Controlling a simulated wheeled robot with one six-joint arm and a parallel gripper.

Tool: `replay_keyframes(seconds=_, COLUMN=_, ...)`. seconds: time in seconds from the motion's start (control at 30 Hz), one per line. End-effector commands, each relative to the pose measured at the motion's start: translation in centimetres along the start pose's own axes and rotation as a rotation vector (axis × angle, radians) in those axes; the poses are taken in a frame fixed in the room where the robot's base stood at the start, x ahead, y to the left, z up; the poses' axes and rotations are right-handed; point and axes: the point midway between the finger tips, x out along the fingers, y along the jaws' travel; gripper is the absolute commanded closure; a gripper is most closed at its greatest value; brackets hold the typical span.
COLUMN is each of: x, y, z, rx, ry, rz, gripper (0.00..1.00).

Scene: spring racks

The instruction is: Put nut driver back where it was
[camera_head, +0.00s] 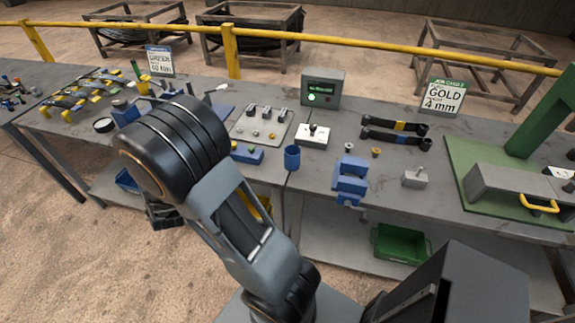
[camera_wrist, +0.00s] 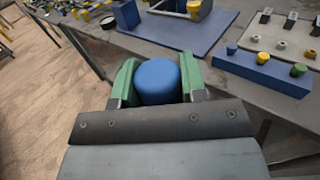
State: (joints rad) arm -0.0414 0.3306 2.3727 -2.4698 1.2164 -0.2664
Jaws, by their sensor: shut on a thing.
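In the wrist view my gripper (camera_wrist: 158,78) has its green fingers shut on both sides of a blue, round-topped piece (camera_wrist: 158,82). It looks like the handle of the nut driver, seen from above; its lower part is hidden. In the head view my bent arm hides the held piece, and my gripper hangs low in front of the bench's front edge. A blue block (camera_wrist: 262,72) with blue, yellow and green knobs stands near the bench edge, right of my gripper and apart from it. It also shows in the head view (camera_head: 246,156).
The grey bench (camera_head: 330,180) is crowded. A blue cup (camera_head: 292,158), a blue vise (camera_head: 350,180), a control box (camera_head: 322,88) and a green press (camera_head: 530,120) stand to the right. A yellow rail (camera_head: 300,37) runs behind. Open floor lies left of the bench front.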

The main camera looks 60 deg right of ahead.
Motion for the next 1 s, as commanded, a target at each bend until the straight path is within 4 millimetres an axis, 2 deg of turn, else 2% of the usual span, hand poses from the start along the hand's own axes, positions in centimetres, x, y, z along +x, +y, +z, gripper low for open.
replay_keyframes(seconds=0.03, x=1.6, y=-2.4, z=0.6, rx=0.007, ry=-0.011, rz=-0.091, gripper=1.00)
replay_keyframes(seconds=0.1, x=3.4, y=-6.0, z=1.5, rx=0.008, ry=-0.011, rz=-0.220, gripper=1.00)
replay_keyframes(seconds=0.17, x=4.7, y=-9.3, z=2.2, rx=0.009, ry=-0.010, rz=-0.337, gripper=1.00)
replay_keyframes(seconds=0.3, x=6.5, y=-17.8, z=4.2, rx=0.009, ry=-0.011, rz=-0.616, gripper=1.00)
replay_keyframes(seconds=0.5, x=6.1, y=-28.7, z=6.5, rx=0.007, ry=-0.009, rz=-0.962, gripper=1.00)
replay_keyframes(seconds=0.6, x=5.2, y=-32.8, z=7.4, rx=0.006, ry=-0.009, rz=-1.091, gripper=1.00)
replay_keyframes(seconds=0.7, x=4.2, y=-35.9, z=8.1, rx=0.005, ry=-0.008, rz=-1.188, gripper=1.00)
replay_keyframes(seconds=0.8, x=3.2, y=-38.2, z=8.6, rx=0.004, ry=-0.007, rz=-1.259, gripper=1.00)
replay_keyframes(seconds=1.0, x=2.0, y=-40.8, z=8.8, rx=0.002, ry=-0.004, rz=-1.340, gripper=1.00)
